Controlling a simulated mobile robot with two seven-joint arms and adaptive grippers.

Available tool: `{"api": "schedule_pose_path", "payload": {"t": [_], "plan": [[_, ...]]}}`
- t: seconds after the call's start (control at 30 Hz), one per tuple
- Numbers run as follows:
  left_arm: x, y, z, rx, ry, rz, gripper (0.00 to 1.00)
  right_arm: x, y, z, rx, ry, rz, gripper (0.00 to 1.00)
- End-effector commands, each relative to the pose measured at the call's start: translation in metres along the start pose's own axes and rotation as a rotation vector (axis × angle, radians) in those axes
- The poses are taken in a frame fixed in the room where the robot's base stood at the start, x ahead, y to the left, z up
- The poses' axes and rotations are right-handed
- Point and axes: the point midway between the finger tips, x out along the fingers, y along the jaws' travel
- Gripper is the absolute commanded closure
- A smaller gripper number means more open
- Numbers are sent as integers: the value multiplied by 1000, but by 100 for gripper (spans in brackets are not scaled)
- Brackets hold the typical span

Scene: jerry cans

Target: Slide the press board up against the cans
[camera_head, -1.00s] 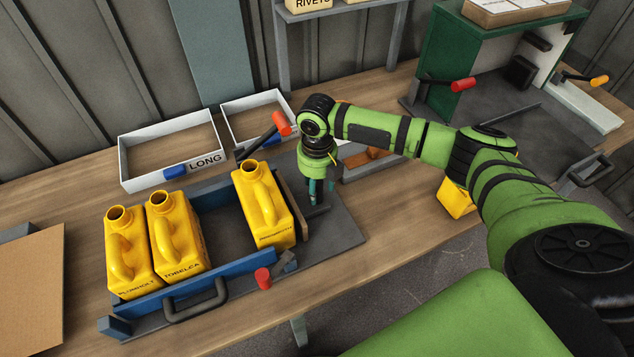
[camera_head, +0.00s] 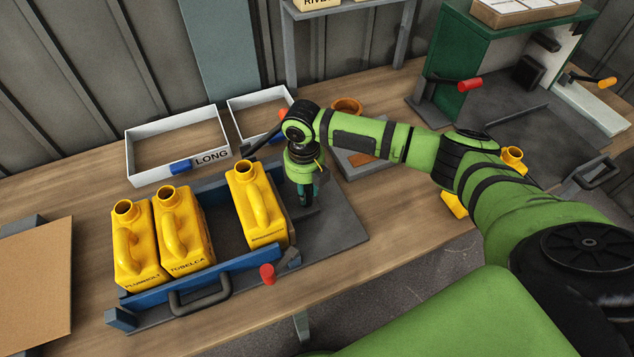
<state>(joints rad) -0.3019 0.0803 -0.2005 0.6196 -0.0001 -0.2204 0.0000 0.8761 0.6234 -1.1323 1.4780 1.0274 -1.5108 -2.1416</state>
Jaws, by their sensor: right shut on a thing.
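Three yellow jerry cans stand upright in a blue-sided frame (camera_head: 238,264). Two stand close together at its left, one marked PLUMBOLT (camera_head: 137,250) and one marked TOBELCA (camera_head: 186,232). A third can (camera_head: 257,205) stands apart to the right, with a gap between it and the TOBELCA can. The press board is at the third can's right side, mostly hidden by the can and my gripper. My right gripper (camera_head: 306,198) points down there, shut on the board's grip; its fingertips are small in view. My left gripper is not in view.
A white tray labelled LONG (camera_head: 178,147) and a second white tray (camera_head: 259,111) stand behind the frame. A red-knobbed lever (camera_head: 267,274) is at the frame's front right. A brown panel (camera_head: 35,290) lies at the left. More yellow cans (camera_head: 511,158) are partly behind my right arm.

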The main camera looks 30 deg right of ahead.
Motion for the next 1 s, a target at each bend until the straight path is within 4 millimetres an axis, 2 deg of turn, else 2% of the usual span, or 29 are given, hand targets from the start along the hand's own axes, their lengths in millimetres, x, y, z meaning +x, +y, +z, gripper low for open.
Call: {"api": "schedule_pose_path", "payload": {"t": [0.2,0.23,0.27,0.3,0.67,0.83,1.0], "plan": [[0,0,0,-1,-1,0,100,0,1,0,-1,1,2,100],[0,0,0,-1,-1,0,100,0,0,0,-1,1,2,67],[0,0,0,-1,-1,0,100,0,0,0,-1,1,1,55],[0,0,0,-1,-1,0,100,0,0,0,-1,1,1,48],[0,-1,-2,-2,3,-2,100,-2,0,0,0,-1,1,48],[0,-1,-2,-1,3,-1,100,-24,0,1,-1,-3,3,48],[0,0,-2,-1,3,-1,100,-61,0,1,-1,-5,2,48]]}}
